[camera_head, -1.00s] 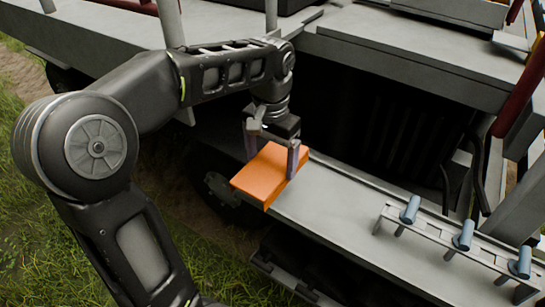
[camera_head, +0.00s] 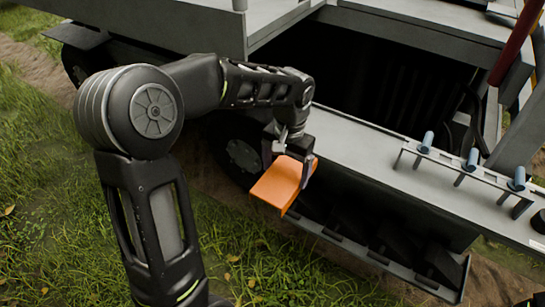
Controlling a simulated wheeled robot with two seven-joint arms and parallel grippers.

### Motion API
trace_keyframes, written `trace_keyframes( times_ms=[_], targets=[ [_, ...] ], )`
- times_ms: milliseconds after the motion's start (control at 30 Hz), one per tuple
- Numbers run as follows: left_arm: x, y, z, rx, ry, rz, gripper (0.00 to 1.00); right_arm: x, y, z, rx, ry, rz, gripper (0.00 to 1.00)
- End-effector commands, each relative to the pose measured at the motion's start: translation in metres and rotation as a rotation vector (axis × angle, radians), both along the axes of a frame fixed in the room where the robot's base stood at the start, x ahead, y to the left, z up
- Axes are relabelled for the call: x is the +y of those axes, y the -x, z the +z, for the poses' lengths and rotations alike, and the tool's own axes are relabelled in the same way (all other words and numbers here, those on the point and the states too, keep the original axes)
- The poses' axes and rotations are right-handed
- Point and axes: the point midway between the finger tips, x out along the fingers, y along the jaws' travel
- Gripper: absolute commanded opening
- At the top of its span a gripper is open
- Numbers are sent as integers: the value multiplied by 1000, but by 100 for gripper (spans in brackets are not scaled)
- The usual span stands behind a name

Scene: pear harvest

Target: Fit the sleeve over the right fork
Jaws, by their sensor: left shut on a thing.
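An orange, flat, box-like piece, which I take to be the sleeve (camera_head: 279,187), is held in my left gripper (camera_head: 289,163). The gripper points down, with one finger on each side of the piece. The piece is tilted and appears in front of the outer edge of the grey deck (camera_head: 345,150). Whether it touches the deck cannot be told. I cannot make out the right fork in this view.
A rail with blue pegs (camera_head: 471,160) stands on the deck at the right. A dark step frame (camera_head: 380,245) hangs below the deck. A black wheel (camera_head: 240,160) is behind my left arm. Grass (camera_head: 60,220) lies open at the left and front.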

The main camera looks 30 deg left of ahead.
Motion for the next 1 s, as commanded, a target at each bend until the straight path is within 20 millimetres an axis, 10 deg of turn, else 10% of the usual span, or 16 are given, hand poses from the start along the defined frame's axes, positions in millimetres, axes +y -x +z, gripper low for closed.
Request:
trace_keyframes(
  times_ms=[600, 1000],
  targets=[
    [-86, -21, -154, 0, 27, -30, 34, 0, 0, 6, 1, 0, 0, 0],
    [-92, -20, -163, -4, 34, -30, 34, 0, 0, 6, 1, 0, 0, 0]
  ],
)
